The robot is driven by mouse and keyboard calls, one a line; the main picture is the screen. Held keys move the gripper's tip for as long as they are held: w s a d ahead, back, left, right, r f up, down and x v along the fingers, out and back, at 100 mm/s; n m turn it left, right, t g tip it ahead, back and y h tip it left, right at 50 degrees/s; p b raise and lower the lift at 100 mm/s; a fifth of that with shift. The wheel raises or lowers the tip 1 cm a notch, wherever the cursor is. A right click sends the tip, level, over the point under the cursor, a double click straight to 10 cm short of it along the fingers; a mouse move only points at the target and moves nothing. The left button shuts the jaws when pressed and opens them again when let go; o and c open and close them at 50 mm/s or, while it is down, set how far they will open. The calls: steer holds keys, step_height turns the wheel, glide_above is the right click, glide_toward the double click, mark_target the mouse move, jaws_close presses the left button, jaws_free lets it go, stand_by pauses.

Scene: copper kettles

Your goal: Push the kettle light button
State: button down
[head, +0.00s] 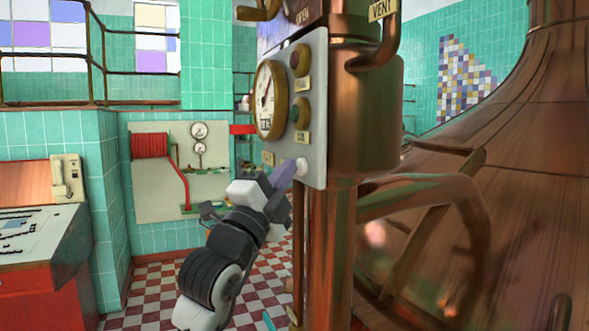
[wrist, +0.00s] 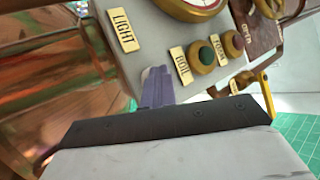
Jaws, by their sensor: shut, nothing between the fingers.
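The kettle's grey control panel (head: 313,130) faces left on the copper column. A small pale button (head: 302,167) sits low on it, near a small plate (head: 268,158). In the wrist view that plate reads LIGHT (wrist: 122,30). My gripper (head: 287,172) has its purple fingers shut and empty, with the tips at the pale button. In the wrist view the gripper (wrist: 156,82) overlaps the whitish button (wrist: 148,72), which is mostly hidden behind the tips. I cannot tell whether they touch or whether the button is pressed in.
A green button (wrist: 205,52) with a BOIL plate (wrist: 181,65) and a brown-red button (wrist: 232,43) are close by on the panel. A round brass gauge (head: 268,98) sits above. A copper pipe (head: 420,190) and large copper kettle (head: 520,130) fill the right side.

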steer(key=shift+f, duration=0.1)
stand_by(0.3)
steer(key=shift+s+a+b, duration=0.1)
steer(key=shift+a+b, duration=0.1)
steer(key=shift+b, duration=0.2)
steer(key=s+a+b, duration=0.2)
steer(key=a+b, duration=0.1)
steer(key=a, duration=0.2)
steer(key=shift+a, duration=0.4)
stand_by(1.2)
